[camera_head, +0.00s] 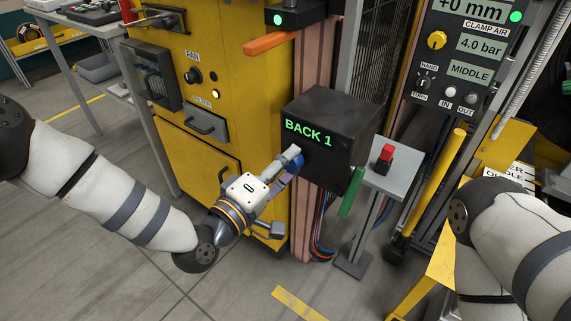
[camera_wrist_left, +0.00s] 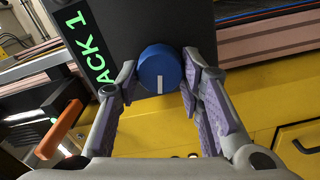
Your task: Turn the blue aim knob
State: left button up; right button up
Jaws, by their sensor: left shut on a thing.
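The blue aim knob (camera_wrist_left: 159,68) is on the face of a dark box (camera_head: 333,119) that reads "BACK 1" in green. In the left wrist view the knob's pale mark points toward the bottom of the picture. My left gripper (camera_head: 292,161) is at the knob, with its purple-padded fingers on either side, shut on it. In the head view the fingers hide most of the knob. My right arm shows at the right, but its gripper is out of view.
An orange lever (camera_head: 270,43) sticks out above the box. A green handle (camera_head: 351,192) is below it. A red button (camera_head: 385,154) stands on a grey stand to the right. A yellow cabinet (camera_head: 225,150) is behind my left gripper.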

pick_arm(q)
jog(key=n, duration=0.1)
jog(key=n+b, duration=0.1)
jog(key=n, duration=0.2)
jog(key=shift+f+n+b, duration=0.25)
jog(key=shift+n+b, duration=1)
jog(key=shift+n, duration=1.05)
pick_arm(e)
jog(key=shift+g, duration=0.4)
jog(key=shift+x, duration=2.15)
pick_arm(q)
jog(key=shift+r, duration=0.1)
pick_arm(e)
jog(key=shift+s, duration=0.2)
pick_arm(q)
jog(key=o, duration=1.1)
jog(key=shift+o, duration=0.2)
jog(key=v, duration=1.2)
